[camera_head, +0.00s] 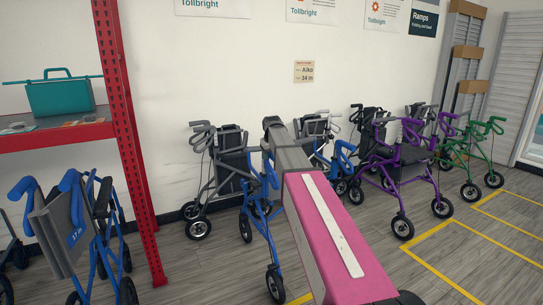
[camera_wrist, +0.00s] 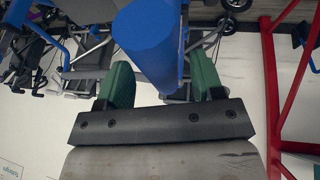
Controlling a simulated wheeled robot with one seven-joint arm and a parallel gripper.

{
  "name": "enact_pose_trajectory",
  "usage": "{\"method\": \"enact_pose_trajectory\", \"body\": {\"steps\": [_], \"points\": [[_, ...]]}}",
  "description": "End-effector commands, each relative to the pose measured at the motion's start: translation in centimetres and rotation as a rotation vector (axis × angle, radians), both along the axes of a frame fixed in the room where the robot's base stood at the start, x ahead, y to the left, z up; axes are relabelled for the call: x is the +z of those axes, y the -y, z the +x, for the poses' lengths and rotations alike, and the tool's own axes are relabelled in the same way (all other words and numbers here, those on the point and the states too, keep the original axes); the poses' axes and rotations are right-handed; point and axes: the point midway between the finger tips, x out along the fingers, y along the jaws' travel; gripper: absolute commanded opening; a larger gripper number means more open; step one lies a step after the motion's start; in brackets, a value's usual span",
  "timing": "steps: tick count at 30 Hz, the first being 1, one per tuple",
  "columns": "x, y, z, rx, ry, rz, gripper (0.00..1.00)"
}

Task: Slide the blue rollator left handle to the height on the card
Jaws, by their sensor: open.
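The blue rollator (camera_head: 272,240) stands on the floor behind my pink arm, which hides much of it. The card (camera_head: 304,71) on the wall reads "Aiko" and "34 in". In the wrist view, a thick blue handle part (camera_wrist: 150,45) reaches down between the green pads of my gripper (camera_wrist: 163,85). The gripper is open, with the blue part between or just beyond its fingers. I cannot tell whether either pad touches it. The gripper's fingertips are hidden in the head view.
A second blue rollator (camera_head: 65,235), marked "37 in", stands at the left below a red shelf (camera_head: 60,138) holding a teal case (camera_head: 60,97). A grey rollator (camera_head: 215,170), a purple one (camera_head: 400,165) and a green one (camera_head: 478,150) stand along the wall. Yellow-lined floor lies front right.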

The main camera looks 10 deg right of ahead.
Motion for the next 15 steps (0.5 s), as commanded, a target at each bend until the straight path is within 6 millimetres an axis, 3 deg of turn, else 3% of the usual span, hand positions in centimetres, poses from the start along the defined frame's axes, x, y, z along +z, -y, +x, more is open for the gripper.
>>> {"method": "enact_pose_trajectory", "body": {"steps": [15], "points": [[7.7, -0.5, -3.6, 0.000, 0.002, 0.000, 0.61]]}}
